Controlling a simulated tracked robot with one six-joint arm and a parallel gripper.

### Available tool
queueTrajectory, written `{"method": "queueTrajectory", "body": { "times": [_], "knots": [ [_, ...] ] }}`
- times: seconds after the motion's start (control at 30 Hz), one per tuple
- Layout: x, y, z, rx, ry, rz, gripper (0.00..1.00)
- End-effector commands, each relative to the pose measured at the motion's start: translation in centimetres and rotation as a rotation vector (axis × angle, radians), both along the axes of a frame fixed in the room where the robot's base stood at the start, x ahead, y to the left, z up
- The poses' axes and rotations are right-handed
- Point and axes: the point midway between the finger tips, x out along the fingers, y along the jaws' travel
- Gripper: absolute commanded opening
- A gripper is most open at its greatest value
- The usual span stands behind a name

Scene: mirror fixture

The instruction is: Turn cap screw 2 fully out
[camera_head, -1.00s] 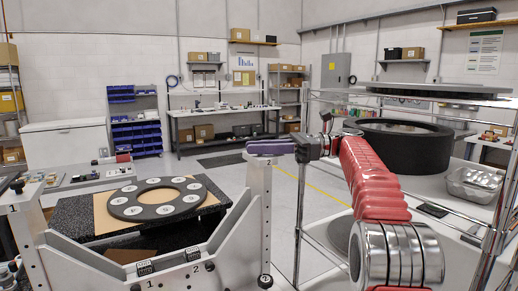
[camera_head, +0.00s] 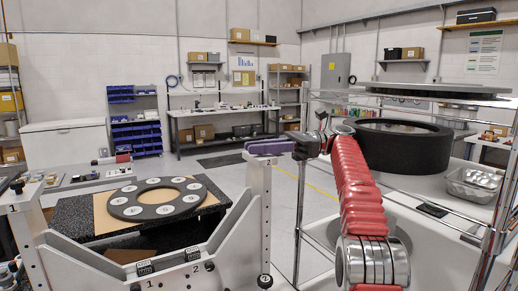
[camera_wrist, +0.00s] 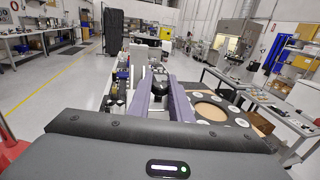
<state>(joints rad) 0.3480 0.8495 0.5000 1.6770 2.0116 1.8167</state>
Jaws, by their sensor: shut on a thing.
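My gripper (camera_head: 266,147) has long purple fingers and reaches in from the right, over the top of the light grey post marked 2 (camera_head: 257,215). In the wrist view my gripper (camera_wrist: 154,84) points away from the camera, with a small dark rounded thing (camera_wrist: 150,87) between the fingers. It appears to be the head of cap screw 2. The fingers are shut on it. In the head view the fingers hide cap screw 2, so how far it stands out of the post cannot be told.
A light grey fixture frame (camera_head: 105,272) carries posts 1 and 2. Behind it a dark ring (camera_head: 147,212) with several white discs lies on a board. A wire rack (camera_head: 300,215) and a large black drum (camera_head: 405,150) stand at the right.

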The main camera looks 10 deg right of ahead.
Motion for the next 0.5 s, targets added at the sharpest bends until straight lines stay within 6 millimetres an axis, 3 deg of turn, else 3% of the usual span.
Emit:
{"method": "queueTrajectory", "body": {
  "times": [0.4,0.43,0.5],
  "knots": [
    [0.10,0.09,0.34,0.005,-0.003,-0.005,0.00],
    [0.11,0.09,0.34,0.005,-0.003,-0.005,0.20],
    [0.10,0.09,0.30,0.005,-0.003,-0.005,0.25]
  ]
}}
